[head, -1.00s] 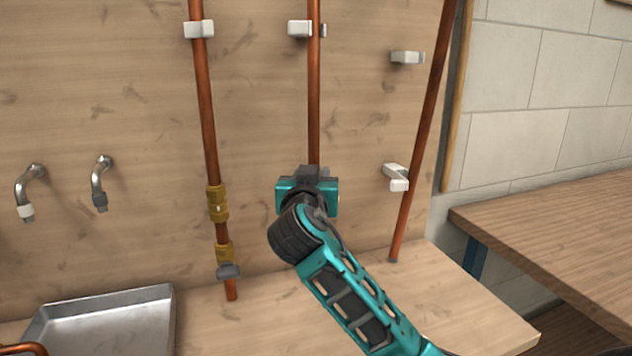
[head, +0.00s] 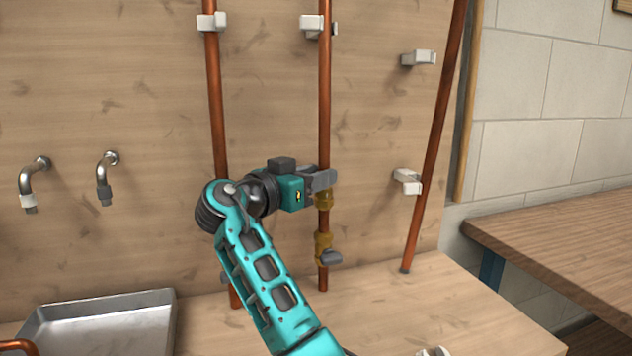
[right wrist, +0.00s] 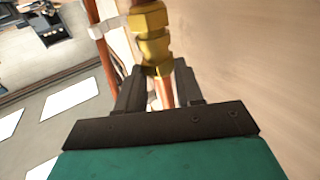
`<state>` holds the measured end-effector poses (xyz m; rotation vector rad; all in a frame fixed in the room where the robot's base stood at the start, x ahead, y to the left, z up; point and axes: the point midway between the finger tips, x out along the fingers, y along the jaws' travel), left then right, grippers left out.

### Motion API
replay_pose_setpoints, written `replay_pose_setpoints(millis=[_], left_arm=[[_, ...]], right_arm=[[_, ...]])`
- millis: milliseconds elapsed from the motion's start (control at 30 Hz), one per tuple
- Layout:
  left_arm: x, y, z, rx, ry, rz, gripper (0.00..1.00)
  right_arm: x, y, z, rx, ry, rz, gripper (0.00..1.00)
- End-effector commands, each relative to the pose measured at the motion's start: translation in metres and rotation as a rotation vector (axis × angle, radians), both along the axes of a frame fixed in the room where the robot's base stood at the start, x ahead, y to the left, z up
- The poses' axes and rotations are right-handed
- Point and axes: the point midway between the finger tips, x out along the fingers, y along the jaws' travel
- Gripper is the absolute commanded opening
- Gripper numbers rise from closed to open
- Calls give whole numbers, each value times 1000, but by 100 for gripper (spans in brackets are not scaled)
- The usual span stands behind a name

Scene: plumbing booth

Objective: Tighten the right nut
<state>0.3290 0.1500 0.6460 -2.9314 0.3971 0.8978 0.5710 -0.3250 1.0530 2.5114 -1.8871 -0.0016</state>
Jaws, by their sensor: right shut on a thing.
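My left gripper is not in view.
Left of my arm stands another copper pipe (head: 214,100); its lower part is mostly hidden. A slanted pipe (head: 432,140) and white clips (head: 407,181) are at right. Two taps (head: 106,178) and a metal tray (head: 95,303) are at left.

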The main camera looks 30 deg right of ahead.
Motion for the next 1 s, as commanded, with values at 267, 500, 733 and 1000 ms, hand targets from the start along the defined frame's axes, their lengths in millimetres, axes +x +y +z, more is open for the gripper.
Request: replay_pose_setpoints(millis=[267,500,733,1000], left_arm=[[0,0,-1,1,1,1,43],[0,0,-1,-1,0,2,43],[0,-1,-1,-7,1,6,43],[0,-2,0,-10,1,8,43]], right_arm=[[0,-1,2,-3,-3,-11,6],[0,-1,2,-3,-4,-10,42],[0,-1,1,-1,-2,-9,62],[0,2,1,-1,-1,-8,62]])
